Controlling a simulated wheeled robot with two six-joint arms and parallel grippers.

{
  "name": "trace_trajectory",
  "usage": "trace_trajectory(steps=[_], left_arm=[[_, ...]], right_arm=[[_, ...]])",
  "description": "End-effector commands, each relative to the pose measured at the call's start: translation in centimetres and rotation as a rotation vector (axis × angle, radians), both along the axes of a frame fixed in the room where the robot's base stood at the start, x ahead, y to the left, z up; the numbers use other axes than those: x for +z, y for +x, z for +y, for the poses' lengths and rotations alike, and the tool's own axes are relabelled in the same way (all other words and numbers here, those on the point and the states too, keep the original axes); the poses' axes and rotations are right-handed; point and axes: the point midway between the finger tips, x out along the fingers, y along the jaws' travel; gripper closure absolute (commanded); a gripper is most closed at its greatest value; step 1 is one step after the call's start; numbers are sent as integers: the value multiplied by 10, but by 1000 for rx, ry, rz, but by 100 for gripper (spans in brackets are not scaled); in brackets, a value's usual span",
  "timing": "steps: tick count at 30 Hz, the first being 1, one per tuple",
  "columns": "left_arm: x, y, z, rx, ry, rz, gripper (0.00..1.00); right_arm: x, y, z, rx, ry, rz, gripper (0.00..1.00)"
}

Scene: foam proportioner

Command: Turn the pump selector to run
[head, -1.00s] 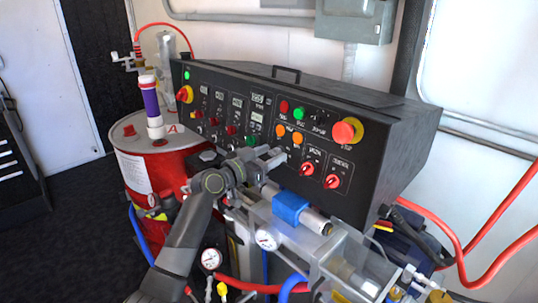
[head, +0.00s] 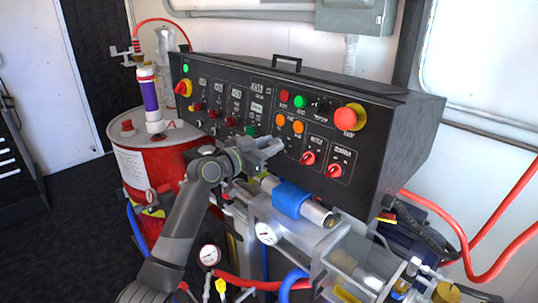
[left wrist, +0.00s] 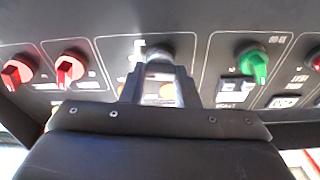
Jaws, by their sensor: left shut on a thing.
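The black control panel (head: 400,110) fills the middle of the head view. My left gripper (head: 274,147) is at its lower front, between a green knob (head: 250,130) and two red selector knobs (head: 308,158). In the left wrist view, my left gripper (left wrist: 160,80) is shut on a dark grey knob (left wrist: 158,46), mostly hidden between the fingers. The green knob (left wrist: 254,66) is to the right there and the red knobs (left wrist: 70,68) are to the left. I cannot read the held knob's label or its pointer. My right gripper is not in view.
A clear-walled pump assembly with a blue band (head: 291,199) sits just below the panel, close under my left wrist. A red drum (head: 160,170) stands to the left. Red hoses (head: 490,250) run at the right. The dark floor (head: 70,225) is open at the left.

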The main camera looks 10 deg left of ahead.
Motion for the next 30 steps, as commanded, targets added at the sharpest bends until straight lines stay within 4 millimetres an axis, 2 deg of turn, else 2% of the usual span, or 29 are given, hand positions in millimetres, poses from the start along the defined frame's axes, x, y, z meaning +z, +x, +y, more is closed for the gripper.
trace_trajectory(steps=[1,3,15,21,30], left_arm=[[-8,0,0,-4,26,-21,95],[-8,0,0,-14,63,-46,95],[-6,0,0,-66,298,-201,95],[-5,0,0,-90,409,-272,95],[-2,0,0,-115,514,-341,95]], right_arm=[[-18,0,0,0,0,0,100],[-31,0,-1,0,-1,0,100],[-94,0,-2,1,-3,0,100],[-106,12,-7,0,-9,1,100],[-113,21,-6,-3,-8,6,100]])
